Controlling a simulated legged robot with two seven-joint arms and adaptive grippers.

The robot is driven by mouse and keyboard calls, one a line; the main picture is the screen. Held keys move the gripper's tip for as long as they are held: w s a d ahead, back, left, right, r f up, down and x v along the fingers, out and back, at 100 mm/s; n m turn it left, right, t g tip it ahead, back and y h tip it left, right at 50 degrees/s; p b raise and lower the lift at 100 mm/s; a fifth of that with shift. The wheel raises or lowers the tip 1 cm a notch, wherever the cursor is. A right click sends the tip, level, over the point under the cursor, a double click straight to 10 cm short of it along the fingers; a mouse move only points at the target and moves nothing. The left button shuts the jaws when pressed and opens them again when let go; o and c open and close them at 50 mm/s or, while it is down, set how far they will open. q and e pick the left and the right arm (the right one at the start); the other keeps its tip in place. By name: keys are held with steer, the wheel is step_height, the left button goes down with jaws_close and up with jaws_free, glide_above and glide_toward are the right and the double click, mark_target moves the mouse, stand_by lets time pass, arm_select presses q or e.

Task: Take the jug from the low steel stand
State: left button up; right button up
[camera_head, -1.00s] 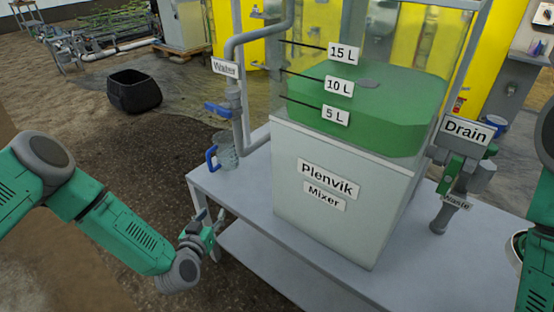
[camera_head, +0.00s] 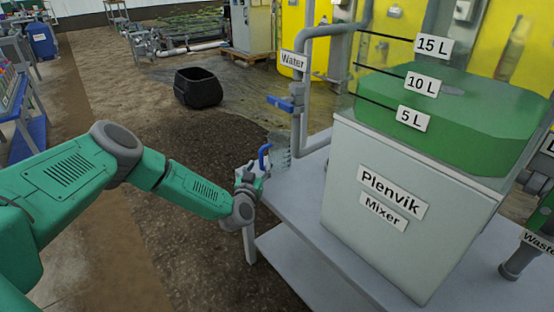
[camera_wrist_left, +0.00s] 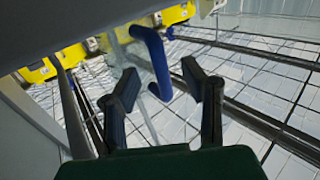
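The clear jug stands at the left back corner of the steel stand (camera_head: 298,198), under the water pipe. Its blue handle (camera_head: 265,155) shows in the head view, but my left gripper (camera_head: 250,176) partly hides its body. In the left wrist view the blue handle (camera_wrist_left: 154,62) appears ahead, between the two dark fingers of my left gripper (camera_wrist_left: 160,98). These fingers are apart, and I see no grip on the handle. The clear body is faint behind it. My right gripper is not in view.
The Plenvik mixer tank (camera_head: 400,215) fills the stand's right part. The water pipe (camera_head: 300,95) with a blue valve lever (camera_head: 280,103) rises just behind the jug. A black tub (camera_head: 198,88) sits on the ground beyond. The ground left of the stand is open.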

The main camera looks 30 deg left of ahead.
mark_target(261, 164)
arm_select(q)
steer(key=shift+w+a+f+b, duration=0.2)
steer(key=shift+w+a, duration=0.1)
steer(key=shift+w, duration=0.3)
steer(key=shift+w+a+f+b, duration=0.15)
steer(key=shift+w+a, duration=0.1)
steer(key=shift+w, duration=0.35)
steer(key=shift+w+r, duration=0.1)
steer(key=shift+w, duration=0.1)
steer(key=shift+d+r, duration=0.1)
steer(key=shift+r, duration=0.05)
steer(key=shift+d, duration=0.1)
steer(key=shift+c, duration=1.3)
jaws_close()
